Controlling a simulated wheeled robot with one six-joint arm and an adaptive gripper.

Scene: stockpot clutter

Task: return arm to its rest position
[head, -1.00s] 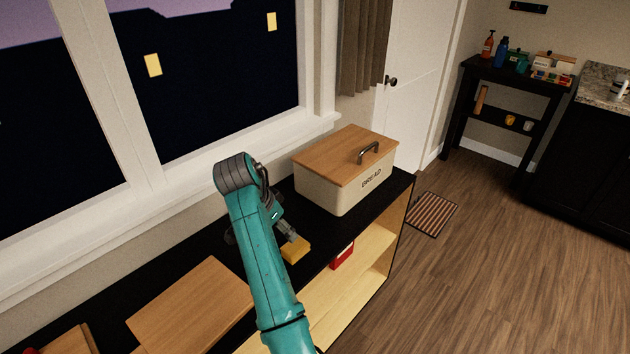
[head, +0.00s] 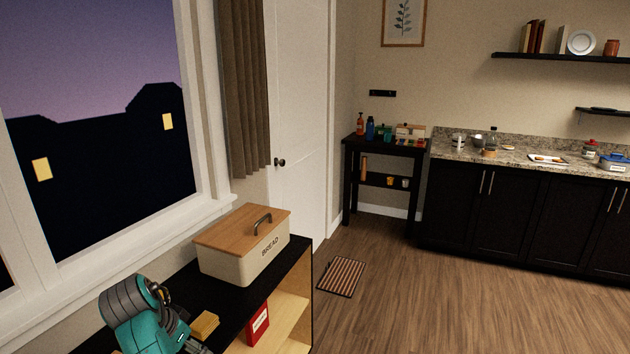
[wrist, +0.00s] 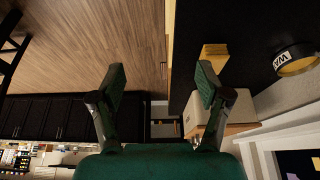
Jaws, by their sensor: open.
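My arm (head: 145,318) shows at the lower left of the head view, its lower part cut off by the frame edge. My gripper (wrist: 161,80) is open in the wrist view, with its two fingers wide apart and nothing between them. In the head view the fingertips are not clear. A yellow block (head: 204,325) lies on the black cabinet top close beside the arm. It also shows in the wrist view (wrist: 214,50), near the right-hand finger; whether they touch cannot be told.
A cream bread box (head: 243,262) with a wooden lid stands on the black cabinet. A red box (head: 258,324) sits in the shelf below. The window wall (head: 150,255) is close on the left. Open floor (head: 430,300) lies right.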

